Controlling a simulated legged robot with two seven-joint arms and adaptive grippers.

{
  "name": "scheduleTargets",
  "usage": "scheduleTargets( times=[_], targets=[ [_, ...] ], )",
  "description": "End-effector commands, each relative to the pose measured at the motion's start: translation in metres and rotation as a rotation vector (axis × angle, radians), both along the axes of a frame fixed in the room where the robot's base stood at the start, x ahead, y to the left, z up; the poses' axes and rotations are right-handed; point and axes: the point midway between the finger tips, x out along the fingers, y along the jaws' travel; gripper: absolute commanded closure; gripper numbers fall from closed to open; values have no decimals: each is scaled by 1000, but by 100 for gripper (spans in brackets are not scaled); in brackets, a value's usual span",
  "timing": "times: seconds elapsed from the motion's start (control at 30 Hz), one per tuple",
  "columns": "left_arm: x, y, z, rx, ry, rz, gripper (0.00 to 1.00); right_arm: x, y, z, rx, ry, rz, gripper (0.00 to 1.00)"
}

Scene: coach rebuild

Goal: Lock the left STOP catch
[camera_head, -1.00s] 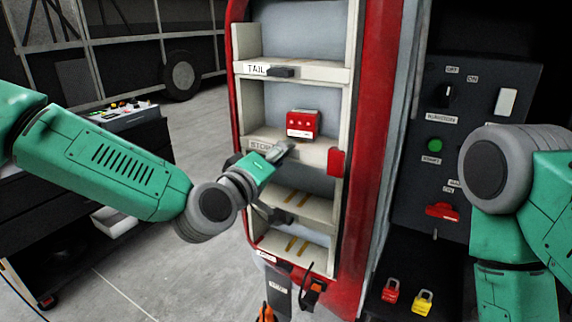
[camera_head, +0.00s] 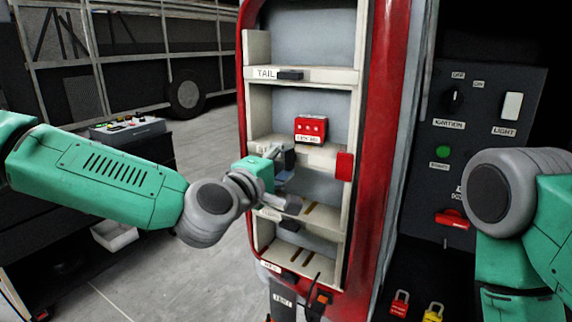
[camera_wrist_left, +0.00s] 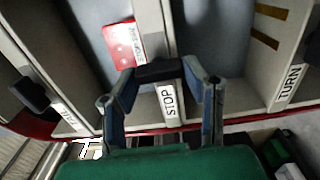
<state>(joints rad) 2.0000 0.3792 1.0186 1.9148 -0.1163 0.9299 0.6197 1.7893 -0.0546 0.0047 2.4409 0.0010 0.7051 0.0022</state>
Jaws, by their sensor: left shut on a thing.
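The black STOP catch (camera_wrist_left: 160,71) sits on the pale shelf edge beside its STOP label (camera_wrist_left: 168,103) in the left wrist view. My left gripper (camera_head: 285,178) is at this shelf's front in the head view. In the wrist view its two fingers (camera_wrist_left: 165,82) are at either end of the catch, and the gripper is shut on it. In the head view the gripper largely covers the catch and its label. I cannot tell the catch's locked state. My right arm is at the right of the head view; its gripper is out of frame.
A red box (camera_head: 310,129) stands on the shelf just behind the catch. The TAIL catch (camera_head: 290,75) is above, other catches below. A red tab (camera_head: 344,166) is on the right frame. A switch panel (camera_head: 470,150) stands to the right, a dark cart (camera_head: 128,128) to the left.

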Motion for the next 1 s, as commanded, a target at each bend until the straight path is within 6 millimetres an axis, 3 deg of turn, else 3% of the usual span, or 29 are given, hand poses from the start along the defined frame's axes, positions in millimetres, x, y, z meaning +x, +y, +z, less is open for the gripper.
scheduleTargets(
  times=[0.03, 0.37, 0.4, 0.43, 0.8, 1.0],
  targets=[
    [0, 1, -9, 2, 18, 2, 89, 0, 0, -1, 0, 0, 0, 60],
    [1, -1, -9, 3, 19, 2, 89, 0, 0, 0, 0, 0, 0, 60],
    [1, -1, -9, 3, 19, 2, 50, 0, 0, 0, 0, 0, 0, 60],
    [2, -1, -8, 2, 18, 2, 40, 0, 0, 0, 0, 0, 0, 60],
    [-4, 0, -2, 0, 6, 1, 40, -3, 0, 0, 0, -3, 0, 60],
    [-29, 15, -2, -1, 8, 0, 40, -2, 0, 0, 0, -3, 0, 60]
  ],
)
